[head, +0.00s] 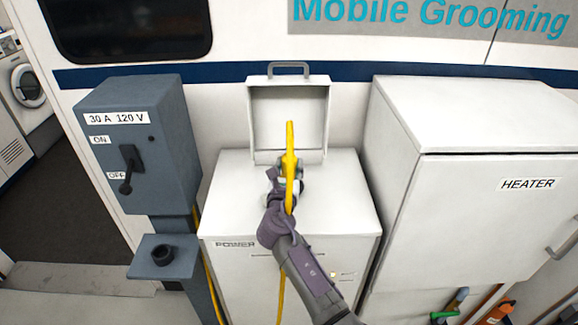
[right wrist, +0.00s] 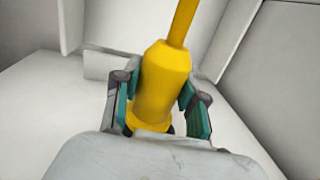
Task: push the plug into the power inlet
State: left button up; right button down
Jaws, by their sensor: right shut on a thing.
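My right gripper (head: 288,176) is shut on the yellow plug (head: 291,162) above the top of the white cabinet labelled POWER (head: 232,200). In the right wrist view the plug body (right wrist: 160,88) sits between the teal finger pads of the gripper (right wrist: 160,105). The yellow cable (right wrist: 183,20) leads away from its narrow end. The lid (head: 289,110) stands open behind the gripper. The power inlet does not show; the gripper and plug may cover it. I cannot tell whether the plug touches it. My left gripper is out of view.
A blue-grey switch box (head: 165,140) stands at left, its lever (head: 128,165) down at OFF. Below it is a small shelf with a black round holder (head: 163,255). A white HEATER cabinet (head: 480,190) stands close at right. Yellow cable hangs down the POWER cabinet's front.

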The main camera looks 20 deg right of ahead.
jog(key=c, duration=0.6)
grip_release()
jog(key=shift+o, duration=0.2)
jog(key=shift+f, duration=0.1)
jog(key=shift+s, duration=0.1)
